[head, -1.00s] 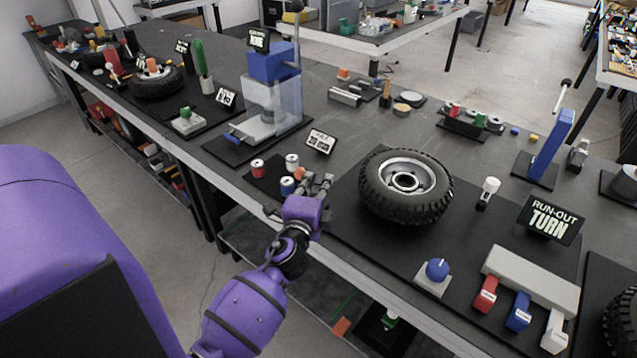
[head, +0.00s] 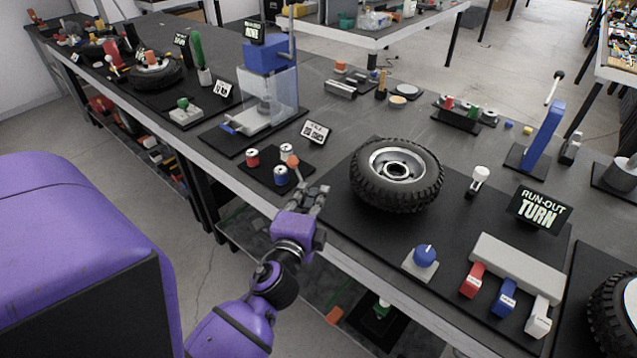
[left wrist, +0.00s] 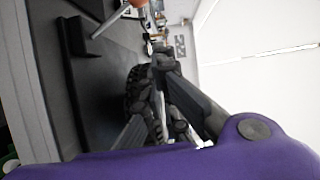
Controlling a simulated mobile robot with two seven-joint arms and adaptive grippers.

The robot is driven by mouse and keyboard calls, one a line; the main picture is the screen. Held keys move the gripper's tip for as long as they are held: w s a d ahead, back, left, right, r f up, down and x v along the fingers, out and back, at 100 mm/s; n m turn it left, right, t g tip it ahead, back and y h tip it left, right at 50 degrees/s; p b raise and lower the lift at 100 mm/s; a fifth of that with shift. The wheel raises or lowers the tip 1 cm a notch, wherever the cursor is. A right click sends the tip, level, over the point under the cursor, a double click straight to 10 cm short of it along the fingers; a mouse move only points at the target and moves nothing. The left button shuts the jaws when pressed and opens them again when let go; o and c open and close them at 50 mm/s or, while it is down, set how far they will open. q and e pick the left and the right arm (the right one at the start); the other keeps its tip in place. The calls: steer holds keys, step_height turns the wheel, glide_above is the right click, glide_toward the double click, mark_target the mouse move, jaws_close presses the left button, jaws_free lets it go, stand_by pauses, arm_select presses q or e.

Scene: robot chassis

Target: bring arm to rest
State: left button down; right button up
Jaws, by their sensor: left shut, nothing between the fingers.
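My left arm (head: 272,281) is purple and black and comes up from the lower edge of the head view. Its gripper (head: 318,192) is shut and empty, over the front edge of the workbench, left of the tyre and just in front of the small cans. In the left wrist view the gripper fingers (left wrist: 160,70) show close together, with the tyre (left wrist: 132,88) partly hidden behind them. My right gripper is not in view.
The bench (head: 330,115) holds a wheel with a tyre (head: 397,174), red, white and blue cans (head: 281,176), a blue press (head: 268,75), a blue knob (head: 425,256) and a "RUN-OUT TURN" sign (head: 540,209). Open floor (head: 90,190) lies left of the bench.

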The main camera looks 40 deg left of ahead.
arm_select(q)
steer(key=s+d+f+n+g+h+p, duration=0.1)
steer(key=s+d+f+n+g+h, duration=0.1)
steer(key=s+d+f+n, duration=0.3)
steer(key=s+d+f+n+g+h+p, duration=0.1)
steer(key=s+d+f+n+h, duration=0.15)
steer(key=f, duration=0.45)
steer(key=s+d+f+n+g+p, duration=0.1)
steer(key=s+d+f, duration=0.1)
steer(key=s, duration=0.5)
steer(key=s+d+f+n+g+h+p, duration=0.1)
steer(key=s+d+f+n+g, duration=0.1)
steer(key=s, duration=0.6)
steer(key=s+d+f+n+g+h, duration=0.1)
steer(key=s+d+f+n+g, duration=0.1)
steer(key=s+f, duration=0.4)
steer(key=shift+s+d+p, duration=0.4)
steer(key=shift+s+d, duration=0.4)
steer(key=shift+s, duration=0.3)
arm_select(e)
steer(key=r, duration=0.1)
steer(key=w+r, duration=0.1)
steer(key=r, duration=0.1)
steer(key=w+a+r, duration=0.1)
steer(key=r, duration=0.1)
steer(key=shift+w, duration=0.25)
